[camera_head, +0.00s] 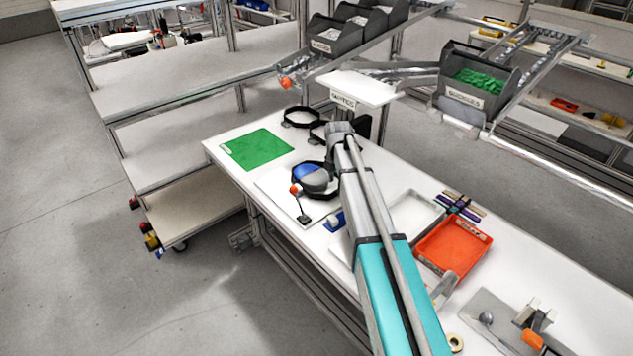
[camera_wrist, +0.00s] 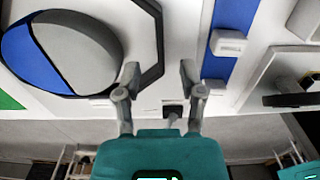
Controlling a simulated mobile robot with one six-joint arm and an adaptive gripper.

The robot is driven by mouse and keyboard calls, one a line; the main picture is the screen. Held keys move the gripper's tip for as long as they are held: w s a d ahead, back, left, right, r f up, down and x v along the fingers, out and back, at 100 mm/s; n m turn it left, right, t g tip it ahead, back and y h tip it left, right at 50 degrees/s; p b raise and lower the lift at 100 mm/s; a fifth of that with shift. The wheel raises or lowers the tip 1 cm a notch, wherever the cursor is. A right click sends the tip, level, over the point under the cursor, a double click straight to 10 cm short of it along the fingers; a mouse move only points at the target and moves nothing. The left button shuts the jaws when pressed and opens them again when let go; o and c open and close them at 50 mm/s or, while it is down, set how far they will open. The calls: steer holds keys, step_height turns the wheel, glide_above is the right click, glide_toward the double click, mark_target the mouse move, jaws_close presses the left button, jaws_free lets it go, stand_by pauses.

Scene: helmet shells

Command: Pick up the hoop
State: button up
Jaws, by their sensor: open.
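A black angular hoop (camera_wrist: 158,45) surrounds a blue and grey domed shell (camera_wrist: 78,50) in the wrist view. The same shell shows in the head view (camera_head: 315,178) on a white board, with the black band around it. A separate black hoop (camera_head: 302,117) lies at the back of the table, and another dark hoop beside it is partly hidden by my arm. My gripper (camera_wrist: 159,76) is open and empty, its fingertips just beside the right corner of the hoop around the shell. In the head view my arm hides the gripper.
A green mat (camera_head: 257,149) lies at the table's left. A white tray (camera_head: 408,212) and an orange tray (camera_head: 453,246) are right of my arm. Grey bins (camera_head: 472,88) hang above the table. A blue strip (camera_wrist: 230,25) with a white block lies right of my gripper.

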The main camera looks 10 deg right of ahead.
mark_target(335, 191)
steer(key=shift+f+b, duration=2.25)
steer(key=shift+f, duration=0.15)
jaws_close()
